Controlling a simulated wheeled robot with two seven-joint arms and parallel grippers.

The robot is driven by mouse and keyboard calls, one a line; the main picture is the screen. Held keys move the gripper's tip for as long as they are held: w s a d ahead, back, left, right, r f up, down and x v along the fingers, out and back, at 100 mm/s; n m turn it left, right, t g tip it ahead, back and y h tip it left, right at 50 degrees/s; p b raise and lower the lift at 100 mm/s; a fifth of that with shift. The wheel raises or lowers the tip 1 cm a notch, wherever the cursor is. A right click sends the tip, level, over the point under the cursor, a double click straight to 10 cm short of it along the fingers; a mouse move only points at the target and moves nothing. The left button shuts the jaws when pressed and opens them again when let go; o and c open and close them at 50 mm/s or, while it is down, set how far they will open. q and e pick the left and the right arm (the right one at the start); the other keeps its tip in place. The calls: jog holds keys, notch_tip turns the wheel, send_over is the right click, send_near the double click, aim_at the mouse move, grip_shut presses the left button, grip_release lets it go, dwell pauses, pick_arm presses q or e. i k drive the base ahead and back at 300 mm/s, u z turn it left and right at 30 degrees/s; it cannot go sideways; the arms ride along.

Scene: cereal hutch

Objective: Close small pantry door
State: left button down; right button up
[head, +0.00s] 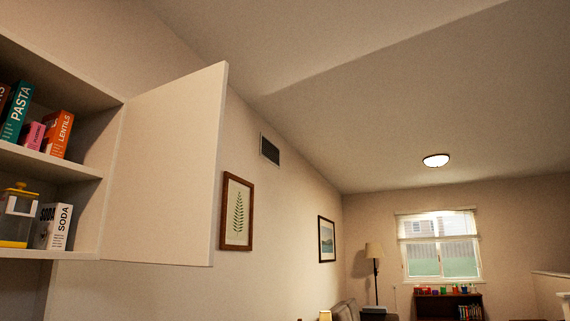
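The small pantry door (165,175) is a plain cream panel hinged at the right side of the wall cupboard (62,162). It stands wide open, swung out to the right, so the cupboard's shelves are exposed. Its free edge is at the right, near the framed fern picture. Neither of my grippers shows in the head view.
The upper shelf holds a teal pasta box (17,112), a pink box (34,134) and an orange lentils box (57,134). The lower shelf holds a yellow-lidded jar (17,216) and a soda box (52,226). A lamp (374,252) stands far off.

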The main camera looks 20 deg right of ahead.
aim_at(162, 209)
jog(key=z, duration=1.1)
jog(key=i, duration=2.4)
jog(key=u, duration=3.3)
